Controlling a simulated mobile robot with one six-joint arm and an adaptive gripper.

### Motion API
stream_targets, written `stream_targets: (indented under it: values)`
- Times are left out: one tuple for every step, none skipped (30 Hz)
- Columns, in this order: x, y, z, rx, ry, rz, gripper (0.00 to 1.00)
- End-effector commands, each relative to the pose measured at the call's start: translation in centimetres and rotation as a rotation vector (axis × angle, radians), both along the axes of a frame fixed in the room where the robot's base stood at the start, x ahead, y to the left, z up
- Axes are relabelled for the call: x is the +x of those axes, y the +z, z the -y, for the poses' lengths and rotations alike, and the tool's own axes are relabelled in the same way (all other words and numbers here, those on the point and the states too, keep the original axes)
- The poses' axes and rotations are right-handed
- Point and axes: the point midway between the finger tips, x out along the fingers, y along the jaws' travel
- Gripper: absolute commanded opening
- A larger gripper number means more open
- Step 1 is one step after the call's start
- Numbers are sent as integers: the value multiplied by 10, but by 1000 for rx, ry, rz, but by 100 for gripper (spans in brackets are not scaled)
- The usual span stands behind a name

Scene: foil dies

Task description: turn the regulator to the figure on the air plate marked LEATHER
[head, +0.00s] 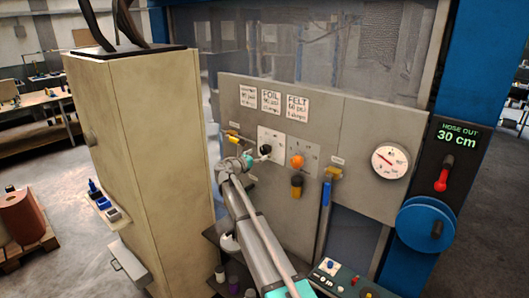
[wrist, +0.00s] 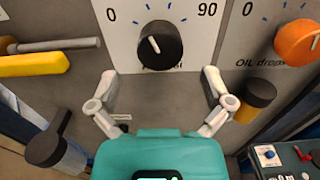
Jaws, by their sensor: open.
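The regulator is a black round knob (wrist: 160,45) on a white dial plate (wrist: 122,30) marked 0 at left and 90 at right. Its white pointer line leans slightly left of straight up in the wrist view. The knob also shows in the head view (head: 265,149). My gripper (wrist: 161,78) is open and empty, its fingers spread below and to either side of the knob, apart from it. In the head view, my gripper (head: 246,160) is just left of the knob. The leftmost air plate (head: 248,97) has lettering too small to read surely; plates FOIL (head: 271,101) and FELT (head: 297,107) stand beside it.
An orange oil-drops knob (wrist: 298,43) sits right of the regulator. An amber-bodied fitting (wrist: 256,100) is below right, a yellow-handled valve (wrist: 35,65) to the left. A pressure gauge (head: 390,162) and a HOSE OUT 30 cm display (head: 458,135) are farther right. A beige cabinet (head: 135,150) stands left.

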Motion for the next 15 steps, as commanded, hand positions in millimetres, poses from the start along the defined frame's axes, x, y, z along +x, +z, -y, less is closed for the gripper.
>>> stream_targets:
  values:
    - [8, 0, 6, 0, -2, 0, 100]
    - [10, 0, 10, 0, -2, 0, 100]
    - [14, 0, 13, 0, -1, 0, 100]
    - [17, 0, 15, 0, -1, 0, 100]
    - [19, 0, 18, 0, -1, 0, 100]
    - [22, 0, 21, 0, -1, 0, 100]
    - [24, 0, 23, 0, -1, 0, 100]
    - [25, 0, 25, 0, -1, 0, 100]
    - [27, 0, 27, 0, -1, 0, 100]
    - [28, 0, 28, 0, -1, 0, 100]
    - [29, 0, 29, 0, -1, 0, 100]
    - [30, 0, 30, 0, 0, 0, 100]
    - [31, 0, 31, 0, 0, 0, 100]
    - [31, 0, 32, 0, 0, 0, 100]
    - [32, 0, 32, 0, 0, 0, 100]
